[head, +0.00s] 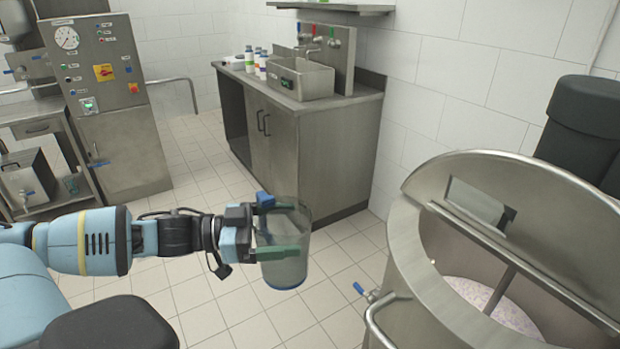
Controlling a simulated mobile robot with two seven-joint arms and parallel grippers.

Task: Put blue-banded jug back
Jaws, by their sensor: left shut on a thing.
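A clear jug (287,262) with a blue line round its base hangs upright in the air over the tiled floor. My right gripper is not in the head view.
A large open steel vat (400,260) with a tilted lid and pale contents stands at the right. A steel cabinet (318,150) with a sink (300,80) and several bottles is at the back. A control panel (95,65) and a steel bench with a shelf (45,125) are at the left. Open floor lies between.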

